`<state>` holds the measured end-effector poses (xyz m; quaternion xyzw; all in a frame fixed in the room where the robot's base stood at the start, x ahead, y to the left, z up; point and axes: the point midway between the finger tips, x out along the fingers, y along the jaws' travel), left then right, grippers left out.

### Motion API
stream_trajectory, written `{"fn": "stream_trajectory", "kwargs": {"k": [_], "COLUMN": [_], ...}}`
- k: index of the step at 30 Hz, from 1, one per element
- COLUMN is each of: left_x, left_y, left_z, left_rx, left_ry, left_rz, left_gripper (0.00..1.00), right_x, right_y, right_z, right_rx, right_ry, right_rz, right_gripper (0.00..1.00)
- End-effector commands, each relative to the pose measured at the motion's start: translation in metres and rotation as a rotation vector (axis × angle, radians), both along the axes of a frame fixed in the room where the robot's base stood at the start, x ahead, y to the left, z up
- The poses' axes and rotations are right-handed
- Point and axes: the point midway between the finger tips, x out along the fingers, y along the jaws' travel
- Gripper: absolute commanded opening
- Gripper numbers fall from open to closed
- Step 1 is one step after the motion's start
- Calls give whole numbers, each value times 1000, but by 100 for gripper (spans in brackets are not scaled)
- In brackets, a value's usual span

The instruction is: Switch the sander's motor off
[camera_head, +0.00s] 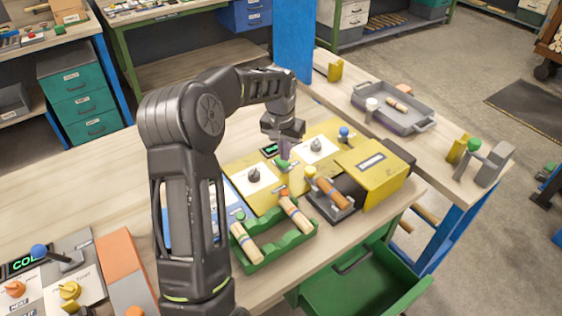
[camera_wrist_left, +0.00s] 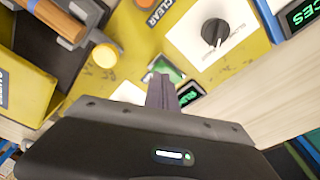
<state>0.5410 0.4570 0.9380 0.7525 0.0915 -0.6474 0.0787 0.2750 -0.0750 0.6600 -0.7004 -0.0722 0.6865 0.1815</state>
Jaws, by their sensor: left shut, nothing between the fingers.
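The sander, a yellow machine (camera_head: 240,182), stands on the wooden bench, with black knobs on white plates (camera_head: 253,174) and a yellow housing (camera_head: 372,170). My left gripper (camera_head: 284,150) hangs over its panel, fingers pointing down. A black knob (camera_wrist_left: 213,33) and a small display with green characters (camera_wrist_left: 190,95), partly hidden by the fingers, are close by. My right gripper is not in view.
A green rack (camera_head: 285,243) holds turned wood pieces in front of the sander. A blue ball-topped lever (camera_head: 344,132) stands behind. A grey tray (camera_head: 408,117) sits on the right bench. A panel with coloured knobs (camera_head: 60,275) is at the lower left. The bench's left side is clear.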

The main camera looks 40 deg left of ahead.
Motion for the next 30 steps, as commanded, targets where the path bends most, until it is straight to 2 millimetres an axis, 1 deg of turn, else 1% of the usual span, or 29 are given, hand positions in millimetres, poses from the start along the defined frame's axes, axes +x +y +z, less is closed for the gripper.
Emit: {"fn": "stream_trajectory", "kwargs": {"k": [19,30], "left_x": [0,0], "left_y": [0,0], "left_z": [-1,-6], "left_rx": [0,0], "left_ry": [0,0], "left_rz": [0,0], "left_gripper": [0,0], "right_x": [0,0], "right_y": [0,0], "right_z": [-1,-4], "right_rx": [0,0], "right_ry": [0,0], "right_rz": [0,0], "right_gripper": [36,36]}}
